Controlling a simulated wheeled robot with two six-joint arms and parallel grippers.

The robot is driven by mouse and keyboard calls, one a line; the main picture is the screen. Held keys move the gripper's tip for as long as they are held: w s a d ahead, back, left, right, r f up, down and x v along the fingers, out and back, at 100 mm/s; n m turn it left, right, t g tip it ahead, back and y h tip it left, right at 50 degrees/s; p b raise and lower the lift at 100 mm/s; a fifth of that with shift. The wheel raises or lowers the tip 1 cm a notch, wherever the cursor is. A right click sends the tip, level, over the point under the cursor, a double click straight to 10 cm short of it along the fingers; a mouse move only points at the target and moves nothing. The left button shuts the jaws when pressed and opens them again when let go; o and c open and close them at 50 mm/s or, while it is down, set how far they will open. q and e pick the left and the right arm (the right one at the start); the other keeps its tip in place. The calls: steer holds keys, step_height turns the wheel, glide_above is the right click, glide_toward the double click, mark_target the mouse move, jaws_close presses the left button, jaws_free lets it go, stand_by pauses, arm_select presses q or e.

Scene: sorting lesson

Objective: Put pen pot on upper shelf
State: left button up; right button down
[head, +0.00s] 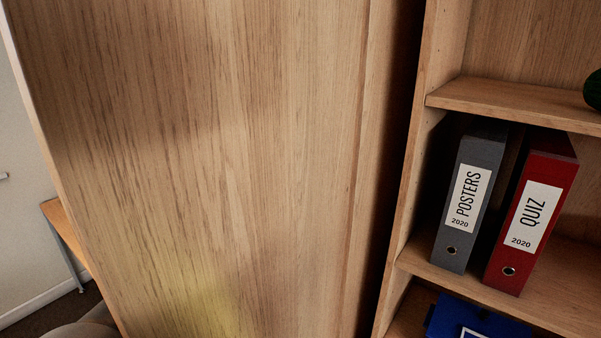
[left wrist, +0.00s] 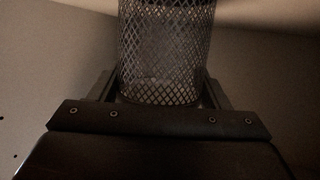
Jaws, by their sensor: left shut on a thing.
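A dark wire-mesh pen pot (left wrist: 165,50) stands upright between the fingers of my left gripper (left wrist: 160,95) in the left wrist view. The gripper is shut on it, and the top of the pot is cut off by the frame edge. Neither the pot nor my grippers show in the head view. In the head view, a wooden bookcase at the right has an upper shelf board (head: 500,100) above a lower shelf board (head: 540,290).
A grey POSTERS binder (head: 467,205) and a red QUIZ binder (head: 531,222) stand on the lower shelf. A dark green object (head: 593,90) sits on the upper shelf at the right edge. A blue object (head: 475,320) lies below. A large wooden panel (head: 220,150) fills the left and middle.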

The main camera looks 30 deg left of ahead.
arm_select(q)
steer(key=o, duration=1)
steer(key=shift+f, duration=0.1)
steer(key=shift+s+a, duration=0.1)
steer(key=shift+s, duration=0.05)
steer(key=shift+b+v, duration=2.4)
steer(key=shift+v, duration=3.55)
